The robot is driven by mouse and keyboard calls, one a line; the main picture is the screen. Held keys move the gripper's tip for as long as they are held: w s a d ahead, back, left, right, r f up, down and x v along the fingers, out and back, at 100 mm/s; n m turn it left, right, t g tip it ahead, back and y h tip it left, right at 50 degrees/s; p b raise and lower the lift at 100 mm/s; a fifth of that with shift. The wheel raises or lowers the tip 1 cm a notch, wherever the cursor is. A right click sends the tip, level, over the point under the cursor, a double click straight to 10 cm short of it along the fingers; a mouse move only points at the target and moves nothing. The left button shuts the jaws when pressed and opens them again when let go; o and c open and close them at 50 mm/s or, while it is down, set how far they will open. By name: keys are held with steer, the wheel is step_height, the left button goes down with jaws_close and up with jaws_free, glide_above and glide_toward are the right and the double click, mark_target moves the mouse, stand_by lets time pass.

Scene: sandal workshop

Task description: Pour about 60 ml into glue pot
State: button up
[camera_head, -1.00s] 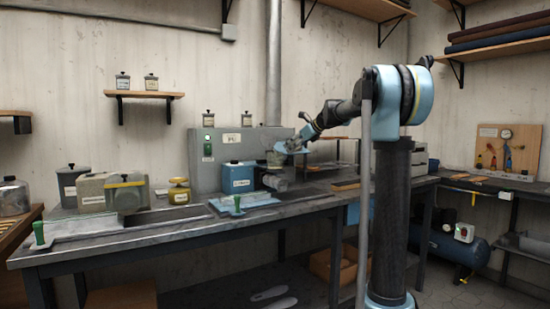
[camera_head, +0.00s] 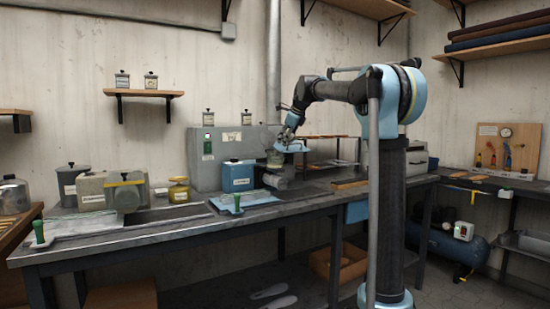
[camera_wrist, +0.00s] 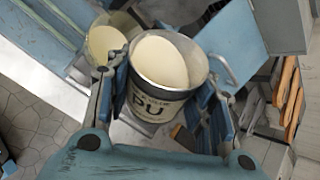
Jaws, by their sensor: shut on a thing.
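In the wrist view, my gripper (camera_wrist: 160,100) is shut around a can marked PU (camera_wrist: 158,104), with its blue-lined fingers on either side. The can is open at the top and holds cream-coloured liquid. A second open round pot (camera_wrist: 104,42) with pale yellowish contents stands beside the can at upper left, partly hidden by it and a finger. It looks like the glue pot, but no label shows. In the head view, my gripper (camera_head: 288,143) is above the back of the bench, near a small pot (camera_head: 274,159). The held can is not clear there. I see no stream of liquid.
A grey cabinet (camera_head: 205,170) stands behind. The bench's front strip is mostly clear.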

steer(key=shift+a+r+h+p, duration=0.15)
steer(key=shift+h+p, duration=0.15)
steer(key=shift+f+n+h, duration=0.3)
steer(key=shift+h, duration=0.3)
steer(key=shift+a+p, duration=0.25)
steer(key=shift+p, duration=0.1)
steer(key=shift+a+f, duration=0.15)
steer(key=shift+a, duration=0.1)
steer(key=shift+h, duration=0.3)
steer(key=shift+a+f+n+h+p, duration=0.15)
steer(key=shift+f+n+h+p, duration=0.1)
steer(key=shift+n+h+p, duration=0.2)
steer(key=shift+a+r+h, duration=0.1)
steer(key=shift+r+h, duration=0.2)
steer(key=shift+h, duration=0.35)
stand_by(0.4)
